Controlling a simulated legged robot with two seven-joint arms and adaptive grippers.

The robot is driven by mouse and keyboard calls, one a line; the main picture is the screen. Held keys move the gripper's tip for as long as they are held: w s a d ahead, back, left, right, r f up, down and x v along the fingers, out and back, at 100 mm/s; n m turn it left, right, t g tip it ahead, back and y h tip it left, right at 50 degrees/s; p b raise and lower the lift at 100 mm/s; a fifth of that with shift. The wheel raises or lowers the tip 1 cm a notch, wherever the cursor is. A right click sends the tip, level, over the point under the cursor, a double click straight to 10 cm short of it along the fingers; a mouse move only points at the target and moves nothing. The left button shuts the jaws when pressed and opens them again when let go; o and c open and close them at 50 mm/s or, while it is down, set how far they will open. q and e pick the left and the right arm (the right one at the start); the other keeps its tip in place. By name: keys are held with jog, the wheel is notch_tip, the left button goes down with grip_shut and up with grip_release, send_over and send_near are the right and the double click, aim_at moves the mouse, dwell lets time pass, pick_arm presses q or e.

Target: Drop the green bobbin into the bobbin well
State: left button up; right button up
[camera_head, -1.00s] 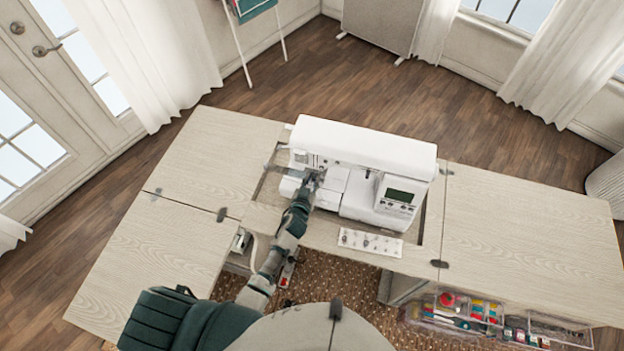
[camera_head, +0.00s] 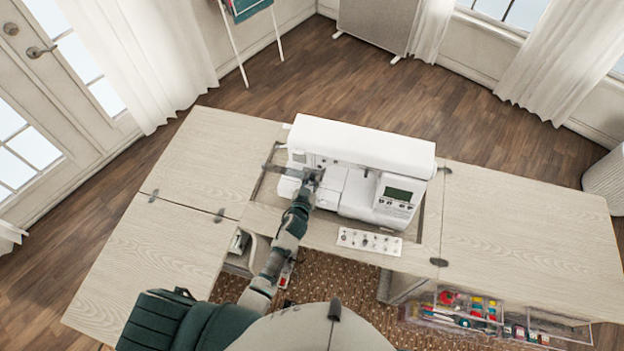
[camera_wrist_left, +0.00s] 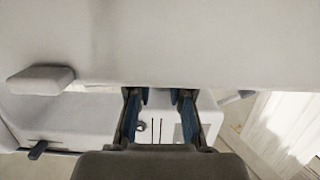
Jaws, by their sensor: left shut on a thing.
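The white sewing machine (camera_head: 362,150) sits in the cabinet's opening. My left gripper (camera_head: 312,178) is at its needle end, low over the bed, under the arm of the machine. In the left wrist view the fingers (camera_wrist_left: 161,98) stand a little apart, with the white bed and its slots (camera_wrist_left: 157,128) behind them. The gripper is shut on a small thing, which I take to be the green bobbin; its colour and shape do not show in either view. The bobbin well cannot be made out. My right gripper is not in view.
A white card with several small dark parts (camera_head: 369,241) lies in front of the machine. Wooden tabletop is clear at the left (camera_head: 213,160) and right (camera_head: 530,235). A clear drawer of coloured supplies (camera_head: 470,308) is open at lower right.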

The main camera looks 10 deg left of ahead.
pick_arm(q)
jog(key=shift+a+f+b, duration=0.1)
jog(key=shift+f+b, duration=0.25)
jog(key=shift+f, duration=0.15)
dwell(0.6)
jog(key=o, duration=0.8)
jog(key=shift+c, duration=0.2)
jog(key=shift+s, duration=0.1)
jog(key=v, duration=1.1)
jog(key=shift+s, duration=0.4)
jog(key=shift+a, duration=0.1)
